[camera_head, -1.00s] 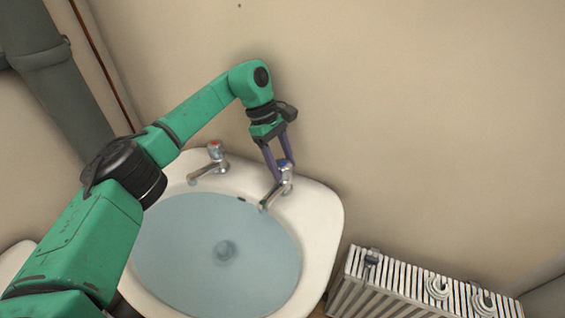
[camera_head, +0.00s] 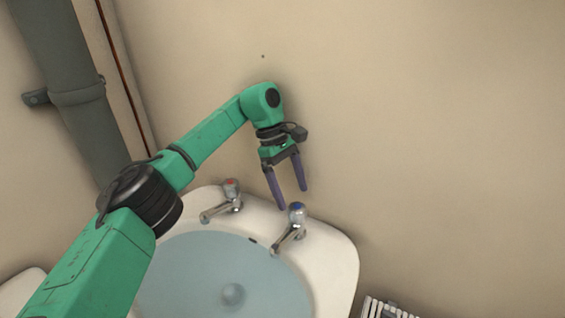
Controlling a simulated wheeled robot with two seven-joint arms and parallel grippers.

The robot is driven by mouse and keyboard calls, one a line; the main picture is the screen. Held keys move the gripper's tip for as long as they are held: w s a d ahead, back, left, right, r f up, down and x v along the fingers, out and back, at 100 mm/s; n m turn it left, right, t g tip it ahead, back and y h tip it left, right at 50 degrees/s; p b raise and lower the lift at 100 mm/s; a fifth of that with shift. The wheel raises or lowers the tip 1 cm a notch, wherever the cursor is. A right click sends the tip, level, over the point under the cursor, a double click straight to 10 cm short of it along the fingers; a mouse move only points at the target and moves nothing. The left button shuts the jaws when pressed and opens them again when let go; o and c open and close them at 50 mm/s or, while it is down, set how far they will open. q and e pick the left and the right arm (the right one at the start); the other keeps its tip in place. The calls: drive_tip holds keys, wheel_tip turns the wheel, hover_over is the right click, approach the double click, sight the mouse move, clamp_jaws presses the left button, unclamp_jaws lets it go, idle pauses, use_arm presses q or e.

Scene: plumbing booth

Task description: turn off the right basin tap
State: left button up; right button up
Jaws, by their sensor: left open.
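The right basin tap (camera_head: 292,226) is a chrome tap with a blue-marked top, on the back right rim of the white basin (camera_head: 338,262). Its spout points down and left over the bowl. My left gripper (camera_head: 293,198) is open and empty, with two purple fingers pointing down. The fingertips are just above and behind the tap head, apart from it as far as I can see. The left tap (camera_head: 226,199), with a red-marked top, stands on the same rim. My right gripper is out of view.
Bluish water (camera_head: 195,270) stands in the basin bowl. A beige wall rises close behind the gripper and taps. A grey pipe (camera_head: 75,90) runs down the wall at left. A white radiator (camera_head: 385,308) shows at the bottom right edge.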

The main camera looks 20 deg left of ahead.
use_arm(q)
drive_tip(key=p+v, duration=0.2)
drive_tip(key=v, duration=0.7)
drive_tip(key=shift+a+r, duration=0.15)
drive_tip(key=shift+r, duration=0.15)
